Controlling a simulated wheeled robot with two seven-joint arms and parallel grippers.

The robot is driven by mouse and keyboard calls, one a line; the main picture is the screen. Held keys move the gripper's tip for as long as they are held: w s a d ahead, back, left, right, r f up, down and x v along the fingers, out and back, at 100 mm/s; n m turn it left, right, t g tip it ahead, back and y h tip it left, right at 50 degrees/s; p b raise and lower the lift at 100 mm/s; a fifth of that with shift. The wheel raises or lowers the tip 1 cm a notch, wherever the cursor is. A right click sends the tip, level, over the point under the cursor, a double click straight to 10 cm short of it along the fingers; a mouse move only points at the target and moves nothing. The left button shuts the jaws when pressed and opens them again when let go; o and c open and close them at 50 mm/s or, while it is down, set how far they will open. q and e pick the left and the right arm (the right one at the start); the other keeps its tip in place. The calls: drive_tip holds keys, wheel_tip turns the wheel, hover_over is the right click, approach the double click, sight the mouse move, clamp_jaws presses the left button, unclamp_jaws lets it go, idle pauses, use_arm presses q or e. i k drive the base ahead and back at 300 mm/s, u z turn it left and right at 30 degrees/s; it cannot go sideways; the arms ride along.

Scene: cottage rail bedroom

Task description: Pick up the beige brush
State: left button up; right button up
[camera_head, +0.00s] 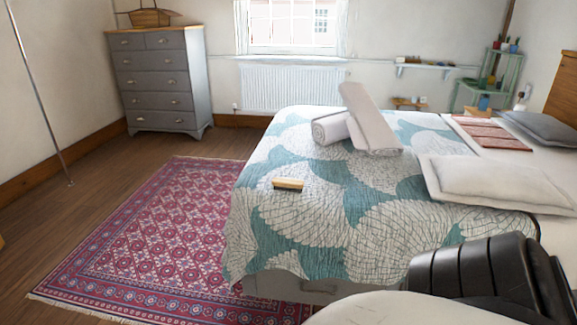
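The beige brush (288,184) lies on the near left part of the bed, on the teal and white patterned quilt (300,238). It is a small block with a pale top and a darker lower side. Nothing touches it except the quilt. Part of one of my arms, black and ribbed, shows at the lower right, well apart from the brush. Neither of my grippers is in view.
Rolled white towels (370,125) lie on the bed behind the brush. Pillows (490,180) and a folded red cloth (490,133) lie to the right. A red rug (165,235) covers clear floor left of the bed. A grey dresser (158,80) stands at the back left.

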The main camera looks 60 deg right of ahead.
sight(290, 184)
drive_tip(key=z, duration=0.85)
drive_tip(key=i, duration=1.4)
drive_tip(key=z, duration=1.35)
